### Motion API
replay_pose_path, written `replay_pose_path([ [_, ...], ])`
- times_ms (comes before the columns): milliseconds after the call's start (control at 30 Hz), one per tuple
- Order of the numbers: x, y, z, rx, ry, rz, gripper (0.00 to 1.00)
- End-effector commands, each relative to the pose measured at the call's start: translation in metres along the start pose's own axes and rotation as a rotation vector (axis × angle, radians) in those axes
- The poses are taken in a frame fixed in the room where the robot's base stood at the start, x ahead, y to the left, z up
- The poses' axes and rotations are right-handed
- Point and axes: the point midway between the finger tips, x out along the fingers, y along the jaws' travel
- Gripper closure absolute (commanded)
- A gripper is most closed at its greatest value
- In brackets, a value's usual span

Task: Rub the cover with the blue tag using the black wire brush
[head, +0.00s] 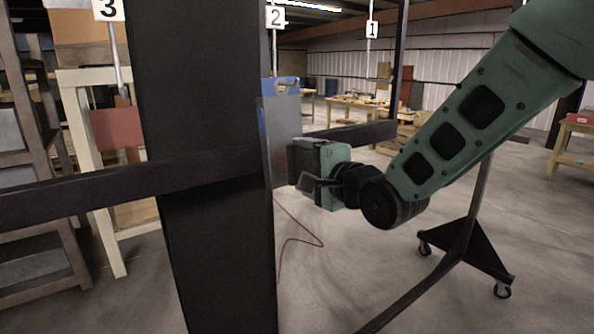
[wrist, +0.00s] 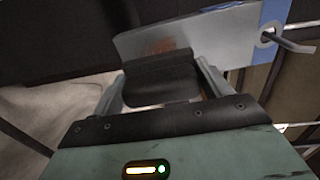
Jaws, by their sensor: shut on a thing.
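The cover (head: 283,130) is a grey sheet hanging under the sign marked 2, with blue patches at its top and left edge. In the wrist view the cover (wrist: 205,38) fills the upper middle, with a brown rusty patch (wrist: 165,46) on its face. The blue tag area shows at its right end (wrist: 273,14). My gripper (head: 296,178) is at the cover's lower right side. It is shut on the black wire brush (wrist: 160,82), whose far edge overlaps the rusty patch. I cannot tell whether the bristles touch the cover.
A dark post (head: 205,200) stands directly left of the cover, and a dark horizontal rail (head: 120,178) crosses it. A hook (wrist: 290,44) runs through a hole in the cover. A red cable (head: 300,241) lies on the floor. A wheeled stand (head: 465,255) is at the right.

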Motion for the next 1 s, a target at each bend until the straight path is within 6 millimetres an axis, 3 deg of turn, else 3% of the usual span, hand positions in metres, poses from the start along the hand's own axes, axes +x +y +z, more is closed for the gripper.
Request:
replay_pose_path([
  [233,0.004,-0.001,0.001,0.000,-0.001,-0.003,0.41],
  [533,0.005,0.001,0.026,-0.001,-0.005,-0.004,0.41],
  [600,0.006,0.001,0.032,0.000,-0.005,-0.004,0.48],
  [700,0.006,0.001,0.038,0.000,-0.005,-0.004,0.48],
  [1000,0.007,-0.001,0.042,-0.001,-0.006,-0.003,0.48],
])
